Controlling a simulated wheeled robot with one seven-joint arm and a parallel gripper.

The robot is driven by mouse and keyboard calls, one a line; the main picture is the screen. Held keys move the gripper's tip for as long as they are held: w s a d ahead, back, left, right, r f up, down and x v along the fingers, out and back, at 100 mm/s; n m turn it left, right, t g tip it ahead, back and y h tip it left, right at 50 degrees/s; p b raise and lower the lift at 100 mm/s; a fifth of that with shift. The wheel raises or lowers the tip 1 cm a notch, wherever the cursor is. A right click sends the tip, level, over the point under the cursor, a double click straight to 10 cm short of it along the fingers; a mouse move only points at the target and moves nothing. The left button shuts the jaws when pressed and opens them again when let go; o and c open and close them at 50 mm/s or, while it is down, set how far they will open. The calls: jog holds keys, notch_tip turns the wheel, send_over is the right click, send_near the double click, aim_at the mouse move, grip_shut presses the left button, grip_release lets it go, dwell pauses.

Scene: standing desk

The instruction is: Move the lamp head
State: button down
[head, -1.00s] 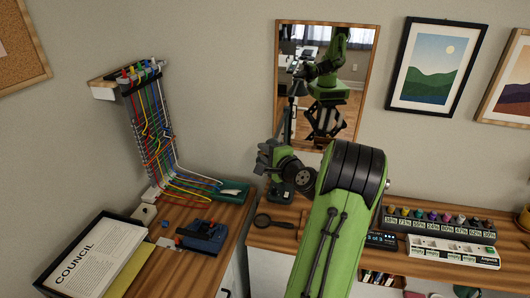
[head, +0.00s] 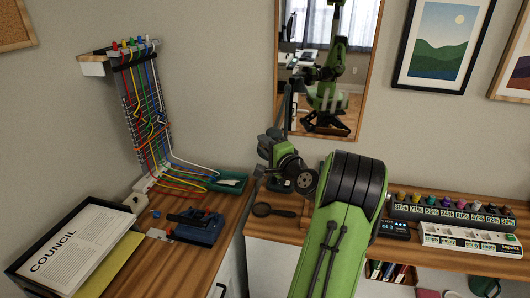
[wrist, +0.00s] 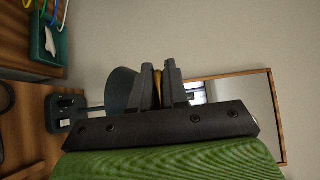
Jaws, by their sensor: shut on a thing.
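In the wrist view, my gripper (wrist: 158,82) is shut on a narrow yellow-brown part between its two dark fingers. This part belongs to the lamp head (wrist: 122,90), a dark rounded shade just left of the fingers. The thin lamp arm runs left from behind it to the dark lamp base (wrist: 66,112). In the head view, the thin lamp pole (head: 287,116) rises in front of the mirror, above the desk corner. My wrist and green arm cover much of the lamp there, and the fingertips cannot be made out.
A framed mirror (head: 357,95) hangs behind the lamp. A magnifying glass (head: 263,210) lies by the desk corner. Left are a rack of coloured cables (head: 148,125), a green tray (head: 228,182) and a paper tray (head: 28,255).

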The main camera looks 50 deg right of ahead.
jog(key=shift+n+t, duration=0.6)
jog(key=f+b, duration=0.1)
jog(key=b, duration=0.1)
jog(key=f+b, duration=0.2)
jog(key=d+f+b, duration=0.1)
jog(key=b, duration=0.1)
jog(key=shift+w+d+f, duration=0.1)
jog(key=shift+w+f, duration=0.1)
jog(key=shift+w, duration=0.15)
jog(key=shift+r, duration=0.1)
jog(key=c, duration=1.2)
grip_release()
jog(key=shift+s, duration=0.1)
jog(key=b+v, duration=0.3)
jog(key=v, duration=1.2)
jog(key=shift+s+a+b, duration=0.25)
jog(key=shift+s+b, duration=0.05)
